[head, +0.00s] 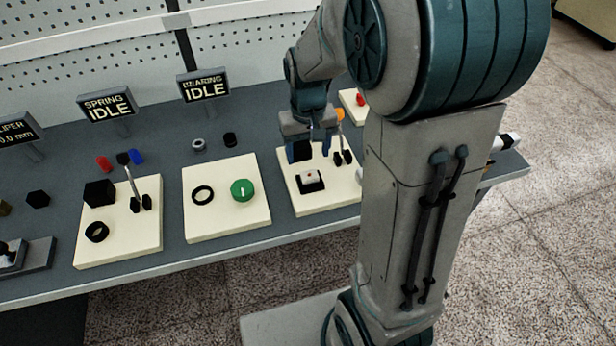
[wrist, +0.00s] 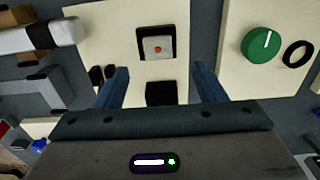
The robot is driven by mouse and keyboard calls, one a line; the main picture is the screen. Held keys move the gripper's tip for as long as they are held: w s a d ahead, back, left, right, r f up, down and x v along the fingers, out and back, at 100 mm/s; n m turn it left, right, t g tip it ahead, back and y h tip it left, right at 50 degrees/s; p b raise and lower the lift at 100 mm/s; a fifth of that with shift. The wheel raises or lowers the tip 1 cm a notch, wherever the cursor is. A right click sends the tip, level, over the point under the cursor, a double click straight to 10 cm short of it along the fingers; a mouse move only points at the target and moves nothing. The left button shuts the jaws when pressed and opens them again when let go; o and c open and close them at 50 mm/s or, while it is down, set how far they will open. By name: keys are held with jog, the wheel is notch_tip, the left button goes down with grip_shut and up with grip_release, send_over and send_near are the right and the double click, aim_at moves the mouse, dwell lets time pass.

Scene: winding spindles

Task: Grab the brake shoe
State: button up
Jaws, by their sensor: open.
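My gripper (head: 308,152) is open above the right-hand cream panel (head: 325,203), fingers pointing down. In the wrist view its two blue fingers (wrist: 160,70) stand apart on either side of a black block (wrist: 160,93), whose lower part is hidden by the gripper body. The block also shows beside the fingers in the head view (head: 301,150). Ahead of the fingers lies a black square frame with a pale centre and red dot (wrist: 156,44), also in the head view (head: 310,181). No part is labelled brake shoe; I cannot tell for certain which it is.
A lever with an orange knob (head: 340,115) stands right of the gripper. A green knob (head: 243,190) and black ring (head: 202,195) are on the panel to the left. A white cylinder (wrist: 40,38) lies past the panel. My arm hides the bench's right part.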

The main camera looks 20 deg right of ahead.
aim_at(309, 175)
jog(key=shift+s+d+f+p, duration=0.1)
jog(key=shift+f+p, duration=0.15)
jog(key=shift+f, duration=1.7)
jog(key=shift+d+f+p, duration=0.1)
jog(key=shift+f+p, duration=0.15)
jog(key=shift+f, duration=1.65)
jog(key=c, duration=1.2)
jog(key=shift+r, duration=0.1)
